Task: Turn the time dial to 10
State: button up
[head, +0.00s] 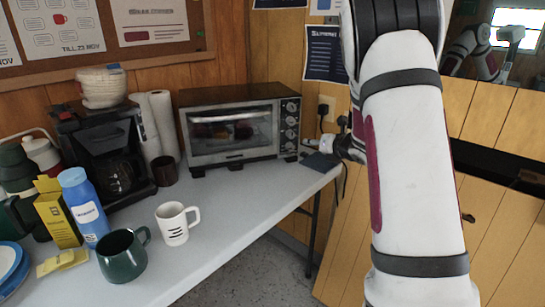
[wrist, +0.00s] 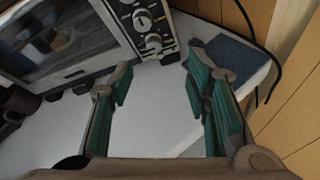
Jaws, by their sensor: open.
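The toaster oven (head: 232,127) stands at the back of the table with its glass door closed. Its right panel carries a column of several dials (head: 291,121); their markings are too small to read, so I cannot tell which is the time dial or its setting. In the wrist view the lower dials (wrist: 153,42) show beyond the fingertips. My gripper (wrist: 158,68) is open and empty, its green-padded fingers spread on either side below the control panel, apart from the dials. In the head view my gripper is small and partly hidden, right of the oven.
A dark blue pad (head: 320,162) lies right of the oven, by the table edge. A cord hangs from the wall outlet (head: 326,107). A coffee maker (head: 104,150), paper rolls (head: 161,123), a white mug (head: 176,223) and a green mug (head: 122,256) stand left.

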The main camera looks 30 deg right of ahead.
aim_at(292, 148)
jog(key=shift+n+y, duration=0.5)
jog(key=shift+n, duration=0.3)
jog(key=x, duration=0.5)
jog(key=f+b+x, duration=0.1)
jog(key=x, duration=0.9)
jog(key=shift+s+a+f+b, duration=0.15)
jog(key=shift+a+f+b, duration=0.15)
jog(key=shift+a+b, duration=0.1)
grip_shut()
